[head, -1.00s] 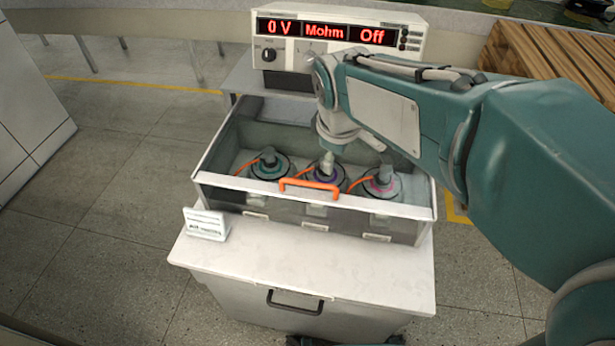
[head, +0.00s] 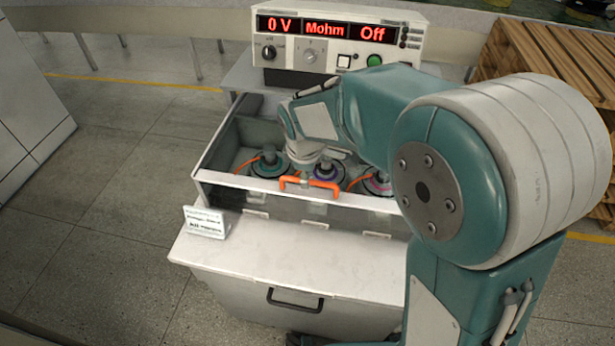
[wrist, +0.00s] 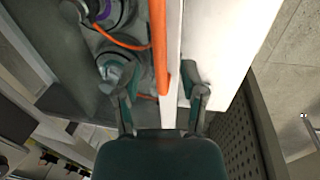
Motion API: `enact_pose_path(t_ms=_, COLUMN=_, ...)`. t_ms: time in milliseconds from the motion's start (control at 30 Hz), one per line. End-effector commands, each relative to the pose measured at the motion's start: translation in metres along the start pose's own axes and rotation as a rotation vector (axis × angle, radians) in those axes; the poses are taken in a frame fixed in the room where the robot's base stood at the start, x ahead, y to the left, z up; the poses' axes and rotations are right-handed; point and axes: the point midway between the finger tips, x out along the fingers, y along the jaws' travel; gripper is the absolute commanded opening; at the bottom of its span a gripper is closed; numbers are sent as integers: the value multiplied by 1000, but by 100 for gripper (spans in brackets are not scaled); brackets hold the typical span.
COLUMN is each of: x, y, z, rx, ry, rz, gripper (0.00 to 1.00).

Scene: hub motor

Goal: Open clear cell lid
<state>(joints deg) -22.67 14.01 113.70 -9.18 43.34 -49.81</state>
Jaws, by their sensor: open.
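The clear lid (head: 240,180) lies over the cell, a grey box with clear walls, and appears down. Its orange handle (head: 310,186) sits at the middle of the front edge. The handle also shows in the wrist view (wrist: 159,45), running along the white front rim (wrist: 175,50). My gripper (wrist: 160,78) is open and empty. In the wrist view its fingers lie on either side of the handle's lower end and the rim; I cannot tell whether they touch. In the head view my wrist hangs just above the handle and the fingers are mostly hidden.
Hub motors, with teal (head: 268,163), purple (head: 331,172) and pink (head: 375,184) markings, sit in the cell. A tester (head: 335,45) reading 0 V, Mohm, Off stands behind. A small sign (head: 205,222) stands on the white front ledge (head: 290,250). Wooden pallets (head: 550,60) are at right.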

Motion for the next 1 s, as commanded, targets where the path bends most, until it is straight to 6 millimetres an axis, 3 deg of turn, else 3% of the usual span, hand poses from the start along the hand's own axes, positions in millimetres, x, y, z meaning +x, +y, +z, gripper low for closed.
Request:
enact_pose_path(t_ms=200, x=20, y=0, z=0, rx=0, ry=0, rz=-1, gripper=53)
enact_pose_path(t_ms=467, x=22, y=0, z=0, rx=1, ry=1, rz=0, gripper=53)
enact_pose_path(t_ms=500, x=22, y=0, z=0, rx=1, ry=1, rz=0, gripper=44)
enact_pose_path(t_ms=600, x=22, y=0, z=0, rx=1, ry=1, rz=0, gripper=0)
enact_pose_path(t_ms=1000, x=24, y=8, z=0, rx=3, ry=1, rz=1, gripper=0)
